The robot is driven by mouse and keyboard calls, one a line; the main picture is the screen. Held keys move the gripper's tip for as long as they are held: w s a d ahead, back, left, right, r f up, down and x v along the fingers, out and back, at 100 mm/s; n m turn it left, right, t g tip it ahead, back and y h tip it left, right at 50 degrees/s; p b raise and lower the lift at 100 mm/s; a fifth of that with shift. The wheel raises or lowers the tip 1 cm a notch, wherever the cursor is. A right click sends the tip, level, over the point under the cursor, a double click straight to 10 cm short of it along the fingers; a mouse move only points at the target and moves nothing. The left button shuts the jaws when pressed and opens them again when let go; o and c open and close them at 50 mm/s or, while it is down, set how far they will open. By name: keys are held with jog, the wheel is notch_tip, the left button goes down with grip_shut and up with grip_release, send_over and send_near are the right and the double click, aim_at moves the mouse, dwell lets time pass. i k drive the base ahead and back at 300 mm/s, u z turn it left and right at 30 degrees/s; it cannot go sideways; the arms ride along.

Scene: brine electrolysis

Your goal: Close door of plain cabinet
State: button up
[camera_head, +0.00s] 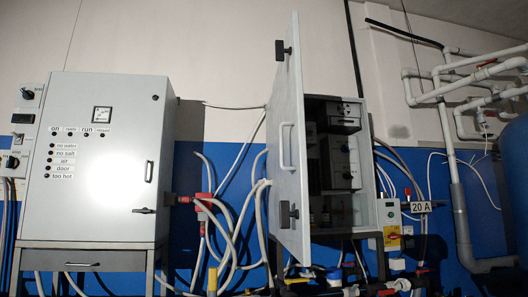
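The plain cabinet (386,212) stands right of centre in the head view. Its grey door (290,160) stands wide open, swung out toward me and seen at a steep angle. The door has a pale vertical handle (285,147) midway up and dark fittings near its top and bottom. Dark modules (338,150) show inside the cabinet to the right of the door. The door's left side hides the cabinet's left part. My gripper is not in view.
A closed control cabinet (100,175) with indicator labels stands at the left. Loose hoses (225,225) hang between the two cabinets, with a red fitting (201,200). A small switch box (391,222) is right of the plain cabinet. White and grey pipes (450,120) run at the far right.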

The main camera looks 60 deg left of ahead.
aim_at(290, 164)
jog(key=k, duration=1.55)
jog(key=u, duration=1.7)
jog(key=i, duration=1)
jog(key=z, duration=0.45)
jog(key=k, duration=0.25)
jog(key=u, duration=0.1)
